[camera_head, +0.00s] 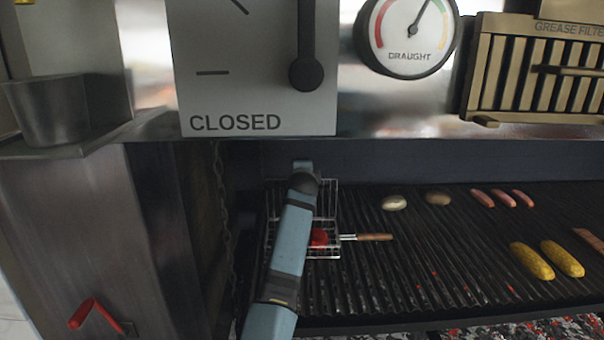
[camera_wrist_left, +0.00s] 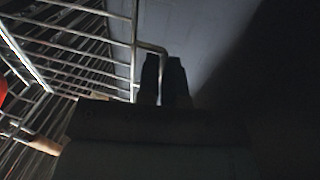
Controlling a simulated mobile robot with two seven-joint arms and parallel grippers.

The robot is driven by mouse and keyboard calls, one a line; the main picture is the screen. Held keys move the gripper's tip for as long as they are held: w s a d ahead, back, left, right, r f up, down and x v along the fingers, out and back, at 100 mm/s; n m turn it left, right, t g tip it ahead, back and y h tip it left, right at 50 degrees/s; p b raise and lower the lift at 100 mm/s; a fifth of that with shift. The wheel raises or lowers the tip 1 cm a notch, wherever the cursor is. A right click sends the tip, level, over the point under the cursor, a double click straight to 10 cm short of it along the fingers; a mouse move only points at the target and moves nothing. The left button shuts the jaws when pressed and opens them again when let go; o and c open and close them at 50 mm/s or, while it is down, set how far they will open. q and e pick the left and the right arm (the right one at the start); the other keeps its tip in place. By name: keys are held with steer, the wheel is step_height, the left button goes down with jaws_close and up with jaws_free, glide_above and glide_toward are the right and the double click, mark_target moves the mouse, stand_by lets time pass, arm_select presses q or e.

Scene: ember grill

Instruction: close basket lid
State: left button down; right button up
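A wire grill basket (camera_head: 324,253) lies at the left end of the grill, with a wooden handle (camera_head: 375,237) pointing right and a red item (camera_head: 319,238) inside. Its wire lid (camera_head: 328,187) stands raised at the back, so the basket is open. My left arm crosses in front and hides the left part of basket and lid. My left gripper (camera_head: 303,165) is at the lid's upper edge. In the left wrist view, the dark fingers (camera_wrist_left: 165,78) are close together around a bent wire at the edge of the lid (camera_wrist_left: 122,42). My right gripper is not in view.
Mushrooms (camera_head: 394,202), sausages (camera_head: 483,198) and corn cobs (camera_head: 532,261) lie on the grill grate (camera_head: 440,245) to the right. A dark wall stands close behind the lid. A chain (camera_head: 224,215) hangs at the left. A metal ledge (camera_head: 400,127) runs above the grill opening.

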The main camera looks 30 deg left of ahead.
arm_select(q)
steer(key=shift+s+d, duration=0.1)
steer(key=s+d+f+t+p, duration=0.1)
steer(key=s+d+f, duration=0.3)
steer(key=s, duration=0.4)
steer(key=shift+d+y, duration=0.3)
stand_by(0.3)
steer(key=shift+r, duration=0.1)
steer(key=c, duration=1.6)
jaws_free()
steer(key=shift+w, duration=0.15)
steer(key=shift+o, duration=0.2)
